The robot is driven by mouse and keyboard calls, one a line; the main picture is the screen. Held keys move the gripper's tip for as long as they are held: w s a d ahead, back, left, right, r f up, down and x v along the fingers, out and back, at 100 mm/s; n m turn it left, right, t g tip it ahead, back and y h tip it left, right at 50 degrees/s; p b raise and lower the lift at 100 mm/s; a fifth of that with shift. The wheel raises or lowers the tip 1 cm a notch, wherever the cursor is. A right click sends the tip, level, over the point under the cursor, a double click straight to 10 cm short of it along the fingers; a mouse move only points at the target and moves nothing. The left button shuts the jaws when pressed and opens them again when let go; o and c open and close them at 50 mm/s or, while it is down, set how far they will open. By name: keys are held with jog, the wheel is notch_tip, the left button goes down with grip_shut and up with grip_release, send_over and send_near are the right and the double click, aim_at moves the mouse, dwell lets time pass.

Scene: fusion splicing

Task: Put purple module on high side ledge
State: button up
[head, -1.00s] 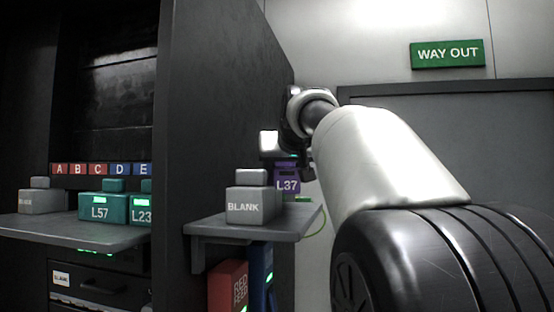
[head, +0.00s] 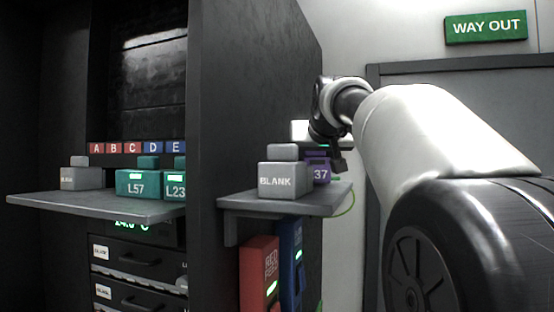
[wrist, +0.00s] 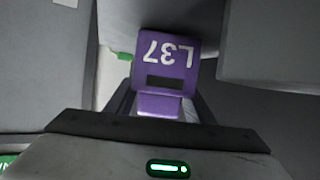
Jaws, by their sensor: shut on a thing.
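The purple module marked L37 (head: 321,172) is at the high side ledge (head: 322,203), behind and right of the grey BLANK module. In the head view BLANK covers its left part, and I cannot tell whether its base touches the ledge.
The grey BLANK module (head: 283,181) stands close beside the purple one. The dark cabinet side (head: 245,110) rises left of the ledge. A red module (head: 259,275) and a blue one (head: 290,265) are below. Another shelf (head: 95,205) holds teal modules (head: 138,184).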

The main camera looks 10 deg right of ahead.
jog(key=shift+f+b, duration=0.3)
jog(key=shift+f, duration=0.1)
jog(key=o, duration=1.4)
jog(key=shift+s, duration=0.1)
jog(key=b+v, duration=0.2)
jog(key=v, duration=1.5)
jog(key=shift+r, duration=0.2)
